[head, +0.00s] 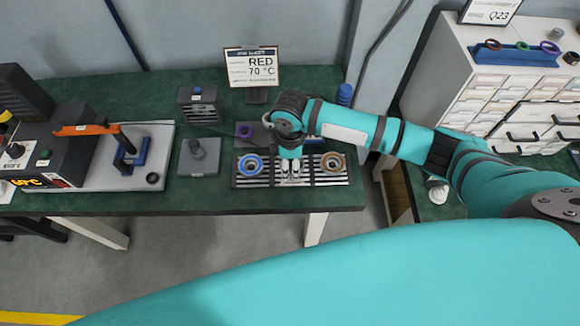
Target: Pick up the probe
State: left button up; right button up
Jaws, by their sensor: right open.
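My right gripper (290,172) points down over a striped rack (240,182) on the green bench, between a blue ring (251,166) and a brown ring (333,163). Its pale fingers are apart, with nothing clearly seen between them. I cannot pick out the probe with certainty. A small dark box (197,105) stands behind and to the left, and a thin dark line runs from near it toward my right gripper. The gripper and forearm hide part of the bench behind the rack. My left gripper is not in view.
A sign reading RED 70 °C (251,68) stands behind. A machine with an orange-and-black handle (90,129) fills the bench's left. A white drawer cabinet (465,55) stands at right.

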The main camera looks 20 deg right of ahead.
jog(key=shift+c, duration=0.2)
grip_shut()
jog(key=shift+r, duration=0.1)
jog(key=shift+r, duration=0.5)
notch_tip(320, 180, up, 2)
jog(key=shift+w+r+b, duration=0.1)
jog(key=shift+b, duration=0.6)
jog(key=s+a+r+b, duration=0.1)
jog(key=s+a, duration=0.3)
jog(key=a, duration=0.3)
jog(key=s+a+b, duration=0.2)
jog(key=s+a, duration=0.2)
jog(key=a, duration=0.3)
jog(key=shift+r+b, duration=0.3)
jog(key=shift+r, duration=0.05)
jog(key=shift+w, duration=0.1)
